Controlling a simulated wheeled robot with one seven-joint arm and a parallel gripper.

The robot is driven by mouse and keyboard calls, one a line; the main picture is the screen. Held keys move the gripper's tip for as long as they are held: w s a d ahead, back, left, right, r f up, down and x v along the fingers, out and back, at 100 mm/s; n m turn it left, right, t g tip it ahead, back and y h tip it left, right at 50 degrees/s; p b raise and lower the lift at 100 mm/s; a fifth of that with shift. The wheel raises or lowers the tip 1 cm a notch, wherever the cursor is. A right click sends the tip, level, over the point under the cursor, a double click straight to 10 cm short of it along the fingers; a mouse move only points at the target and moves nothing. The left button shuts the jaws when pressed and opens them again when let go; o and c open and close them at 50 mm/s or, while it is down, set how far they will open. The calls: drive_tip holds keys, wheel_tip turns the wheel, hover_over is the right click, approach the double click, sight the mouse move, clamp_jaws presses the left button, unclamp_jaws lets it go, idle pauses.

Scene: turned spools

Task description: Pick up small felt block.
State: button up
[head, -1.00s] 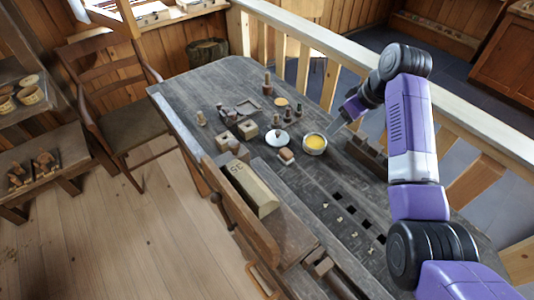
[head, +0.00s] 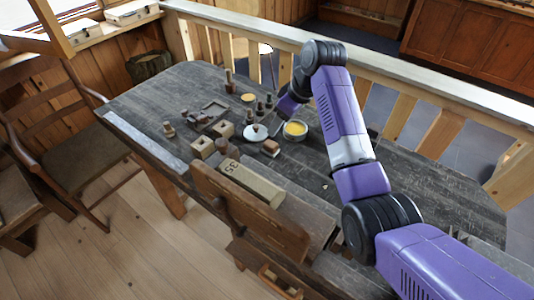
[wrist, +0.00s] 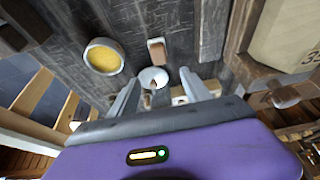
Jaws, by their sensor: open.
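The bowl with yellow contents (head: 295,130) stands right beside the block. Several dark spools (head: 260,104) stand behind. Two pale cubes (head: 203,147) with holes sit at left. A long pale block marked 35 (head: 252,184) lies at the front. Bare tabletop (head: 430,190) lies to the right.

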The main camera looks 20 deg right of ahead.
sight(272, 144)
drive_tip(key=shift+s+d+f+b+x, duration=0.1)
drive_tip(key=shift+s+d+b+x, duration=0.15)
drive_tip(key=shift+x, duration=1.6)
drive_tip(key=shift+s+d+f+b+x, duration=0.15)
drive_tip(key=shift+b+x, duration=0.25)
drive_tip(key=shift+x, duration=1.4)
drive_tip(key=shift+s+d+f+b+x, duration=0.1)
drive_tip(key=shift+s+b+x, duration=0.15)
drive_tip(key=shift+x, duration=1.6)
clamp_jaws()
